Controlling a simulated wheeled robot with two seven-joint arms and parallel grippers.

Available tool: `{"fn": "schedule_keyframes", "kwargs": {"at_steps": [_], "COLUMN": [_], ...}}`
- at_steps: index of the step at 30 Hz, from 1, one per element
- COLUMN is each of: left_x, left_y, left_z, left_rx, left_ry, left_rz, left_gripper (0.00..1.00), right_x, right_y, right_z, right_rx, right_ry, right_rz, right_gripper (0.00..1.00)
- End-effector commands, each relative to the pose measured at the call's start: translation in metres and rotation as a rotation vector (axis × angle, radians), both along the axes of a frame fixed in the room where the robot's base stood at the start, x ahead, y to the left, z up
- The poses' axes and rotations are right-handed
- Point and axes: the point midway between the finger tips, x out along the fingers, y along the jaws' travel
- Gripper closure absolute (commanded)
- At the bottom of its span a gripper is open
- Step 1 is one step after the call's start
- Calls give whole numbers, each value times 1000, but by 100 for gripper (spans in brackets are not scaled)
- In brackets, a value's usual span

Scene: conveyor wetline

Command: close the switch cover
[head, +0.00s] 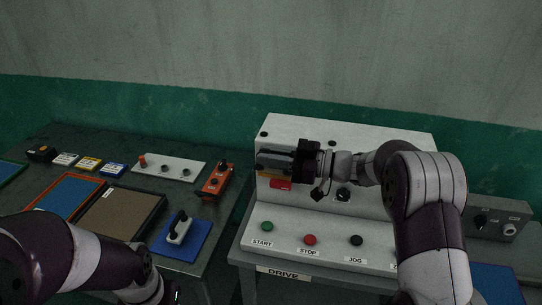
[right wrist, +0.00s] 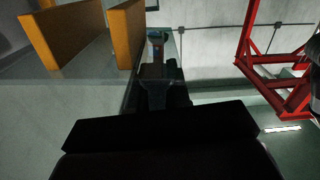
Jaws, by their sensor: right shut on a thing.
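On the upright face of the grey drive console, an orange-yellow switch cover (head: 267,174) shows in part under my right gripper (head: 272,161). A red plate (head: 281,184) is just below it. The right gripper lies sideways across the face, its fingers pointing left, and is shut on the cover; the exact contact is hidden. In the right wrist view, two orange walls (right wrist: 62,32) stand left of the dark fingers (right wrist: 160,75). The switch itself is hidden.
The console's sloped front has a green START button (head: 267,227), a red STOP button (head: 310,239) and a black JOG button (head: 357,240). A black knob (head: 343,194) sits under my right wrist. The left table holds trays, an orange box (head: 217,181) and a blue plate (head: 190,247).

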Motion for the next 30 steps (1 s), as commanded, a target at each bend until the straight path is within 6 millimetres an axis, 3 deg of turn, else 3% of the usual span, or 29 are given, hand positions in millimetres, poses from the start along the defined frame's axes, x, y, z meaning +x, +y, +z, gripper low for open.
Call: {"fn": "schedule_keyframes", "kwargs": {"at_steps": [8,21,30], "left_x": [0,0,0], "left_y": [0,0,0], "left_z": [-29,-104,-121], "left_rx": [0,0,0], "left_ry": [0,0,0], "left_rz": [0,0,0], "left_gripper": [58,58,58], "right_x": [-7,-25,-29], "right_y": [2,8,9], "right_z": [-17,-58,-72], "right_rx": [-28,-127,-147], "right_ry": [-85,-390,-452], "right_rz": [0,-1,-1], "right_gripper": [100,100,100]}}
